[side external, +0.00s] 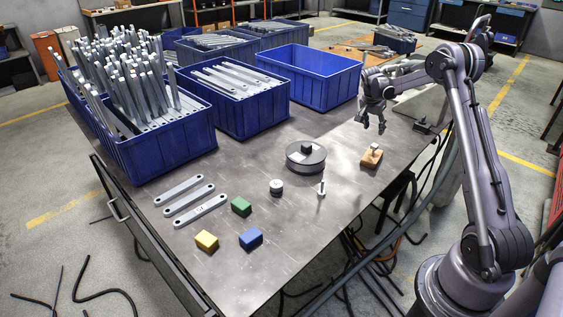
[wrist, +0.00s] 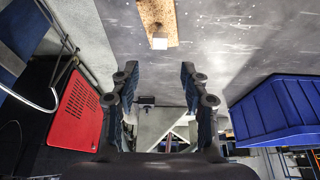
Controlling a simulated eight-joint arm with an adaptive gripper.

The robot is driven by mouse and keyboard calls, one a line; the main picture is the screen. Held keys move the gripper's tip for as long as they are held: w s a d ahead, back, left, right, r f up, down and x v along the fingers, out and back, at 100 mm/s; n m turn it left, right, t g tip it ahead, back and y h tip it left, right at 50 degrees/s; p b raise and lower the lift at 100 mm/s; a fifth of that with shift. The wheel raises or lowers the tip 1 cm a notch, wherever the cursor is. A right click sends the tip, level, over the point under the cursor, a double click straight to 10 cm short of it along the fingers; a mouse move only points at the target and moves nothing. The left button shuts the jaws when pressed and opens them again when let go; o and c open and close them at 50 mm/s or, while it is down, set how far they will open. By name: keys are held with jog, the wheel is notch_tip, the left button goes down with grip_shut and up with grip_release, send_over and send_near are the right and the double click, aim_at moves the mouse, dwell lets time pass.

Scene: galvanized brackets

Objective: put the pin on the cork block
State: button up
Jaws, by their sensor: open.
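The cork block (side external: 368,161) is a small tan block near the table's right edge. A small pale, square-topped metal piece (side external: 375,147) stands up on it; I cannot tell whether this is the pin. Another slim silver upright piece (side external: 321,188) stands on the table to the left and nearer the camera. My gripper (side external: 373,125) is open and empty, above and a little behind the cork block, not touching it. In the wrist view the cork block (wrist: 156,12) and the pale piece (wrist: 159,41) lie beyond the open fingers (wrist: 159,75).
A dark round spool (side external: 306,157) and a small round weight (side external: 276,187) sit left of the cork block. Green (side external: 241,206), yellow (side external: 206,240) and blue (side external: 251,238) blocks and flat metal bars (side external: 189,198) lie near the front. Blue bins (side external: 313,78) line the back.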

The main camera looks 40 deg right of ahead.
jog(key=a+r+n+t, duration=0.1)
jog(key=a+r+n, duration=0.2)
jog(key=a+r, duration=0.35)
jog(key=a+r+n+t+y, duration=0.1)
jog(key=a+r+n, duration=0.15)
jog(key=a, duration=0.65)
jog(key=a+r+n+t, duration=0.2)
jog(key=a+r+n, duration=0.1)
jog(key=a+r, duration=0.3)
jog(key=s+a+f+n+t+y, duration=0.1)
jog(key=s+a+n, duration=0.3)
jog(key=s+a, duration=0.3)
jog(key=s+a+f+n+t+y, duration=0.1)
jog(key=s+a+n, duration=0.4)
jog(key=a, duration=1.1)
jog(key=s+t+y, duration=0.1)
jog(key=s, duration=0.2)
jog(key=shift+s+f+y, duration=0.15)
jog(key=shift+y, duration=0.15)
